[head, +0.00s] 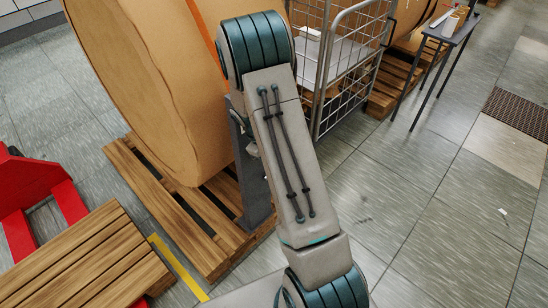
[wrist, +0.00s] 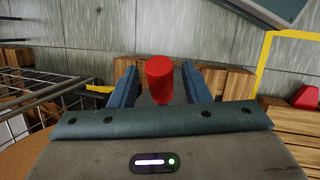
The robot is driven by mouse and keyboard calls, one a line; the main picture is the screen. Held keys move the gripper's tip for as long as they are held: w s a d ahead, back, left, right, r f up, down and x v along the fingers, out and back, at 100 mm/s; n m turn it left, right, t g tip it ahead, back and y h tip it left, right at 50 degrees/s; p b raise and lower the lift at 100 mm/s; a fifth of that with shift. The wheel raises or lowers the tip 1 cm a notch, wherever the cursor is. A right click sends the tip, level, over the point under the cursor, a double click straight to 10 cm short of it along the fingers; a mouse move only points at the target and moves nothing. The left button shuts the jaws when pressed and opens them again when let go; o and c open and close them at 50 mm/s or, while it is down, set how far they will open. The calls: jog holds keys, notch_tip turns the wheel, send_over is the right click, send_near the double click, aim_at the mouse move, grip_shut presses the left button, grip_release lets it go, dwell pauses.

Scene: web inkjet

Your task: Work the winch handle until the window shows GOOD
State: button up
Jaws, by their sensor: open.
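A red cylindrical grip (wrist: 159,78), which looks like the winch handle's knob, stands between the two blue fingers of my gripper (wrist: 158,73) in the wrist view. The fingers are apart, with a visible gap on each side of the grip. The rest of the handle is hidden or too dark to tell. In the head view a dark grey post (head: 251,175) stands beside the large roll, partly behind my arm; it may be the winch's stand. My gripper and the red grip are hidden there. I see no window reading in either view.
A large brown roll (head: 150,90) rests on a wooden pallet (head: 130,165). A wire cage cart (head: 345,60) stands behind my arm, and a small dark table (head: 450,32) at the back right. A red pallet jack (head: 22,215) is at left.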

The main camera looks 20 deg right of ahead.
jog(key=v, duration=1.3)
jog(key=shift+r, duration=0.4)
jog(key=shift+a, duration=0.15)
